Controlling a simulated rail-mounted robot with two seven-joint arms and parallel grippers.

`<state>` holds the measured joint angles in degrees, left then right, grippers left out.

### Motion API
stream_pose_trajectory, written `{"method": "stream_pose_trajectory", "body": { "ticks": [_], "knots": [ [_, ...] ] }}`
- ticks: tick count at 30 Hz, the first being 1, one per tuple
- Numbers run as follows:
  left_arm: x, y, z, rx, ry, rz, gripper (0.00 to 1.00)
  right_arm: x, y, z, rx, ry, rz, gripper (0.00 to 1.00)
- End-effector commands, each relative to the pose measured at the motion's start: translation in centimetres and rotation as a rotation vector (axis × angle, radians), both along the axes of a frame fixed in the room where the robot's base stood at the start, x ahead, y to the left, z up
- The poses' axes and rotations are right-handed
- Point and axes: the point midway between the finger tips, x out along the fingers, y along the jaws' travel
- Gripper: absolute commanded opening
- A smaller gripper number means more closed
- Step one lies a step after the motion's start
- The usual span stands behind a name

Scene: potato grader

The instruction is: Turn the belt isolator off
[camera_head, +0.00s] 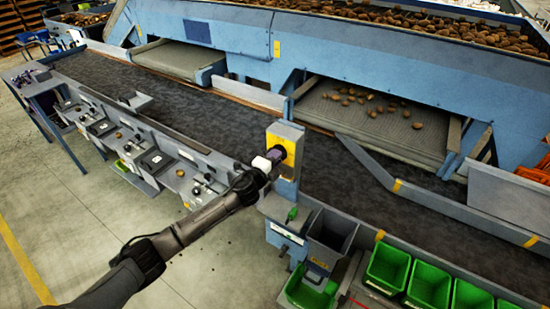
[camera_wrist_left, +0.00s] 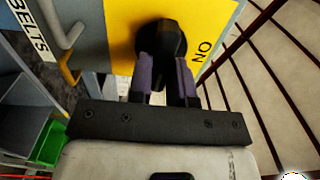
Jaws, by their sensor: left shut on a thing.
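The belt isolator's yellow plate (camera_head: 290,146) is on a grey box on a post beside the dark conveyor belt. In the left wrist view the yellow plate (camera_wrist_left: 120,22) carries a black rotary knob (camera_wrist_left: 162,38), with the word ON to its right, turned in the picture. My left gripper (camera_head: 277,157) reaches the plate from the front left. In the left wrist view its fingers (camera_wrist_left: 167,68) are shut on the knob and hide part of it. A BELTS label (camera_wrist_left: 32,28) shows at the left. My right gripper is in neither view.
The dark belt (camera_head: 200,105) runs behind the post. Several green bins (camera_head: 430,285) stand at the lower right, and a grey chute (camera_head: 330,230) is just right of the post. A row of stations (camera_head: 150,155) lines the belt's near side. Open floor lies at the lower left.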

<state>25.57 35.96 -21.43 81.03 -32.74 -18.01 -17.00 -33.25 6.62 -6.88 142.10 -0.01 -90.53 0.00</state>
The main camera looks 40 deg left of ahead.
Motion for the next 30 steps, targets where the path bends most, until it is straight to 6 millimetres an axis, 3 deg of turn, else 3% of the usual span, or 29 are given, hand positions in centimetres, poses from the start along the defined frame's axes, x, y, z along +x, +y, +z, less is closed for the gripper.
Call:
{"method": "stream_pose_trajectory", "body": {
  "ticks": [16,17,18,24,30],
  "knots": [
    [0.0,-0.05,-0.02,0.024,0.002,-0.001,0.0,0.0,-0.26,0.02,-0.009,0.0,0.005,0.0],
    [0.0,-0.05,-0.02,0.024,0.002,-0.001,0.21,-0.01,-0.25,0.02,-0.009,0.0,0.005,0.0],
    [0.0,-0.05,-0.02,0.024,0.002,-0.001,0.25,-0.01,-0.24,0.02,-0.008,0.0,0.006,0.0],
    [0.0,-0.03,-0.03,0.021,0.002,-0.001,0.44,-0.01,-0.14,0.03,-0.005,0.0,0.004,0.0],
    [-0.01,-0.02,-0.03,0.02,0.002,0.0,0.45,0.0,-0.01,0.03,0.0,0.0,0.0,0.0]
  ]
}}
